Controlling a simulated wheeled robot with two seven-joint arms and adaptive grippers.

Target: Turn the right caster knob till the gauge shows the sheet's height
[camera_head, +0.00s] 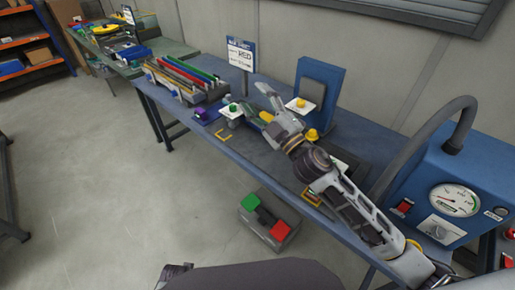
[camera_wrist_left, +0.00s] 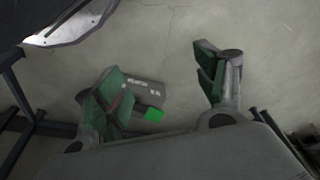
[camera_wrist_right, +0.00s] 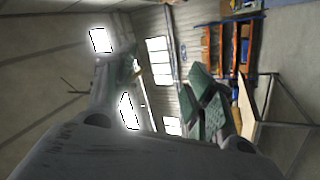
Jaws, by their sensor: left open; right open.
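A sheet on a post (camera_head: 240,53) stands at the bench's back; its heading is blue and most of its print is too small to read. A round gauge (camera_head: 454,200) is on the blue box at right; its reading is unclear. Several coloured knobs are near my right gripper: a green knob (camera_head: 233,107), a yellow knob (camera_head: 300,103) on a white plate, and another yellow knob (camera_head: 312,135). I cannot tell which is the caster knob. My right gripper (camera_head: 261,102) is open and empty above the bench. My left gripper (camera_wrist_left: 160,88) is open and empty over the floor.
The blue bench (camera_head: 180,122) has a rack of coloured strips (camera_head: 185,80) at left and a blue upright panel (camera_head: 330,75) behind. A grey box with green and red pads (camera_head: 268,222) is on the floor before it.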

